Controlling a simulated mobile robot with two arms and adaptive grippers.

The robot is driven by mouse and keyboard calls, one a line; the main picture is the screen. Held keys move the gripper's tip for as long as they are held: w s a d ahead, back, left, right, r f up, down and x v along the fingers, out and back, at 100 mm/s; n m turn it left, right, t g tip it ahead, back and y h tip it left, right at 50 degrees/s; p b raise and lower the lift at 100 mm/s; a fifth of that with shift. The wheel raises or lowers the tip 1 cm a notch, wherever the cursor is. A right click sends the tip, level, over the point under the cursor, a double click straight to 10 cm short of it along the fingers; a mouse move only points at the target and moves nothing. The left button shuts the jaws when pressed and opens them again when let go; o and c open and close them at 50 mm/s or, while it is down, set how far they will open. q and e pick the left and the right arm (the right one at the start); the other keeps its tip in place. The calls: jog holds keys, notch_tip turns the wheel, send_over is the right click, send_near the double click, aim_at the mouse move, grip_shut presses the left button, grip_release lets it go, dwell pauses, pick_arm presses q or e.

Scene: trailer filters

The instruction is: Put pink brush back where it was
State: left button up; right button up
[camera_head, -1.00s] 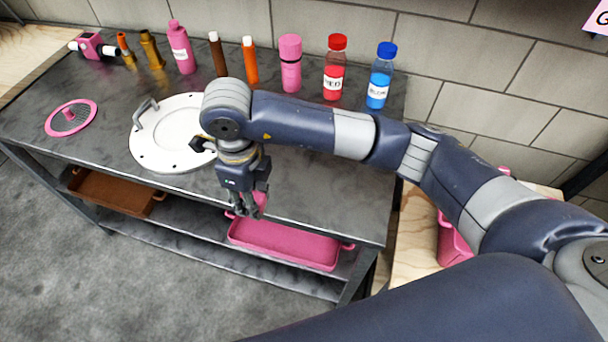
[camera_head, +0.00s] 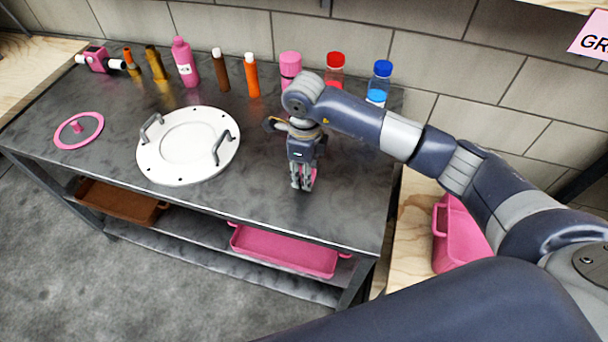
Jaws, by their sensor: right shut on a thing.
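My right gripper (camera_head: 302,184) hangs pointing down over the right part of the dark metal table (camera_head: 345,215). It is shut on a small pink thing, likely the pink brush (camera_head: 313,177), mostly hidden by the fingers. I cannot tell whether the brush touches the table. A pink tray (camera_head: 285,250) lies on the lower shelf below the table's front edge. A pink bin (camera_head: 458,235) stands on a wooden surface at the right. My left gripper is not in view.
A white round lid with two handles (camera_head: 188,147) lies left of my gripper. A pink ring (camera_head: 66,143) lies at far left. Several bottles, including a pink bottle (camera_head: 186,65) and a blue-capped bottle (camera_head: 381,80), line the back. A brown tray (camera_head: 120,202) is on the lower shelf.

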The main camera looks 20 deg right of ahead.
notch_tip(320, 180, down, 2)
jog(key=shift+s+f, duration=0.1)
jog(key=shift+a, duration=0.1)
jog(key=shift+f, duration=0.15)
jog(key=shift+f, duration=0.15)
jog(key=o, duration=1)
